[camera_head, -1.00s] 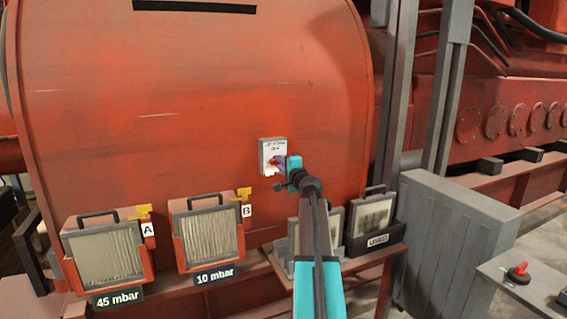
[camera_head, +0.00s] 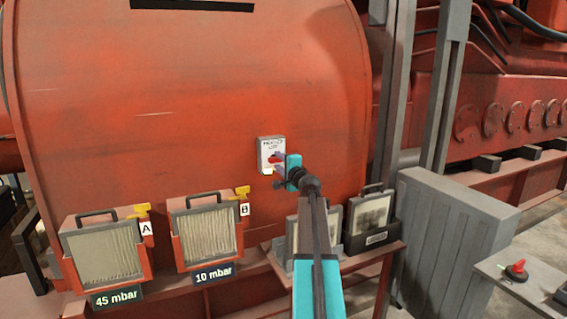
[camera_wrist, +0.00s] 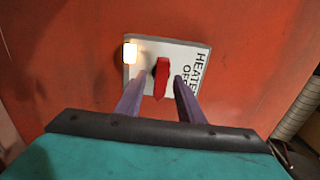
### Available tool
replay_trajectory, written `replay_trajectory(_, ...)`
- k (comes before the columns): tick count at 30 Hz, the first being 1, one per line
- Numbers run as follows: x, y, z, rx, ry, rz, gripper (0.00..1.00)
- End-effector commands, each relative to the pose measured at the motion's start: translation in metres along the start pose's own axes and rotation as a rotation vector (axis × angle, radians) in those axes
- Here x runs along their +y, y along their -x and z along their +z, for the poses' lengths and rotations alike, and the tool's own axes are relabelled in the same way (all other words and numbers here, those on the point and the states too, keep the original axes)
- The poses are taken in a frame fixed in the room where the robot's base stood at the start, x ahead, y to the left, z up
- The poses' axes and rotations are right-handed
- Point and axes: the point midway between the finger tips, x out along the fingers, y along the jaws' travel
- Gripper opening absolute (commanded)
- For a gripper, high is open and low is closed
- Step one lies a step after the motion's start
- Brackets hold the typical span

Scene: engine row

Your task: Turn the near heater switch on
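The heater switch is a white plate (camera_head: 264,146) on the red curved housing, with a red knob (camera_head: 274,158). In the wrist view the plate (camera_wrist: 190,58) carries partly hidden lettering that begins "HEATE". The red knob (camera_wrist: 161,78) stands lengthwise up the wrist picture, and a lamp (camera_wrist: 130,53) at the plate's corner glows warm white. My gripper (camera_wrist: 159,76) is open, its two purple fingers on either side of the knob with a visible gap at each side. In the head view my gripper (camera_head: 279,164) is right at the plate and hides part of it.
Two filter boxes, 45 mbar (camera_head: 103,255) and 10 mbar (camera_head: 208,235), with yellow valves stand at the lower left. More filter cases (camera_head: 370,216) sit behind my arm. A grey cabinet (camera_head: 450,230) and another red knob (camera_head: 517,269) on a grey surface are at the right.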

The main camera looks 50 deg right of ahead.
Motion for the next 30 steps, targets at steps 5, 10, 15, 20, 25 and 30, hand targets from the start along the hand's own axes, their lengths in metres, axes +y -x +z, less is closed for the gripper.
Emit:
replay_trajectory(5,-0.001,0.003,0.001,-0.001,0.0,-0.001,0.34)
replay_trajectory(10,0.0,0.013,0.001,0.0,0.001,-0.001,0.34)
replay_trajectory(15,0.0,0.03,0.001,-0.001,0.0,-0.001,0.34)
replay_trajectory(20,0.0,0.047,0.001,-0.001,0.0,-0.001,0.34)
replay_trajectory(25,0.001,0.066,0.001,0.0,0.0,-0.001,0.34)
replay_trajectory(30,0.001,0.084,0.001,0.0,0.001,-0.001,0.34)
